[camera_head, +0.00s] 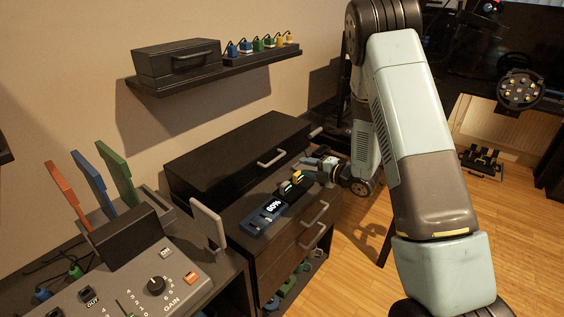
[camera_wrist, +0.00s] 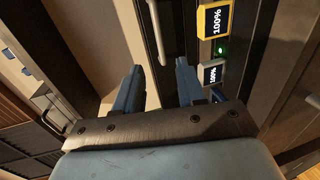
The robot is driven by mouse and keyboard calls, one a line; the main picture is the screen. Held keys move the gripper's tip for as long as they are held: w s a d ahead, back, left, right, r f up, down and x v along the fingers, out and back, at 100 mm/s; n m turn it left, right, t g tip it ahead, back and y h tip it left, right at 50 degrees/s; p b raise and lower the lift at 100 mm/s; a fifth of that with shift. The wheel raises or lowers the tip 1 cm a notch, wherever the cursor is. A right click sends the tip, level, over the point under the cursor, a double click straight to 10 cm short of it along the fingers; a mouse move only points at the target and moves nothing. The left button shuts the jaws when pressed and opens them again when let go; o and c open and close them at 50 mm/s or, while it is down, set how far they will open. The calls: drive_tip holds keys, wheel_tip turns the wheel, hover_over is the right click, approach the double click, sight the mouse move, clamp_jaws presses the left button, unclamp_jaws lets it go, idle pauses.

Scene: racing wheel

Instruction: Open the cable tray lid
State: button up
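A long black box (camera_head: 240,155) with a grey bar handle (camera_head: 271,157) on its front lies on top of the cabinet; I take it for the cable tray, and its lid looks shut. My gripper (camera_head: 312,162) is near the box's right end, to the right of the handle. In the wrist view my gripper (camera_wrist: 158,85) has its two blue fingers wide apart with nothing between them.
Yellow and grey battery units (camera_wrist: 214,22) stand close to the right finger. A blue unit reading 60% (camera_head: 268,212) sits on the cabinet's front. Another black box (camera_head: 178,62) with a handle and several plugs are on the wall shelf (camera_head: 210,72). A control console (camera_head: 150,275) stands at left.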

drive_tip(key=x, duration=1.3)
drive_tip(key=shift+a, duration=0.15)
drive_tip(key=shift+r, duration=0.1)
clamp_jaws()
